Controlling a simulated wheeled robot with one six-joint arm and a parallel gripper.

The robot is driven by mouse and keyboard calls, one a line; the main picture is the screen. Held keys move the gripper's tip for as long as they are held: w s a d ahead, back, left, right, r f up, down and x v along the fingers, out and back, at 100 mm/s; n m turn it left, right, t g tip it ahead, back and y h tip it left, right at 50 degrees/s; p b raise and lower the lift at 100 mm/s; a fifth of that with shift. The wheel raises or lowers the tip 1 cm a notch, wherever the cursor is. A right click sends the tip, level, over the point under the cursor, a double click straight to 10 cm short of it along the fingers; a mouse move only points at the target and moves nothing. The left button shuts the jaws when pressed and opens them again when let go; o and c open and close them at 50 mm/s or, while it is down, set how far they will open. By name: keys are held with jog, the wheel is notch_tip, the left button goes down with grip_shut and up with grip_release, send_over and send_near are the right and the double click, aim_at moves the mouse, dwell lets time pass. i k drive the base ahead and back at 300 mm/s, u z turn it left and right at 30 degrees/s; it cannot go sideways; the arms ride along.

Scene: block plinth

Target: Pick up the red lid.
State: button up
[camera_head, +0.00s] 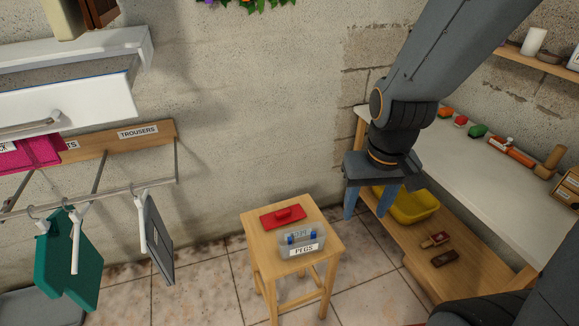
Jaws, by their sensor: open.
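The red lid (282,216) lies flat on the top of a small wooden stool (262,242), towards its back. It has a raised red handle in its middle. A clear box (302,250) labelled PEGS, with blue things inside, stands in front of the lid on the same stool. My gripper (368,213) hangs to the right of the stool with its blue-grey fingers pointing down. It is open, and I see nothing between the fingers. It is apart from the lid.
A workbench (480,165) with small coloured items stands on the right, with a yellow basin (412,206) on its lower shelf. On the left, a clothes rail (100,195) holds hanging teal and grey pieces below a white drawer (70,108). The tiled floor around the stool looks clear.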

aim_at(280, 217)
jog(key=z, duration=0.2)
jog(key=k, duration=0.4)
jog(key=u, duration=0.95)
jog(key=i, duration=0.9)
jog(key=z, duration=0.6)
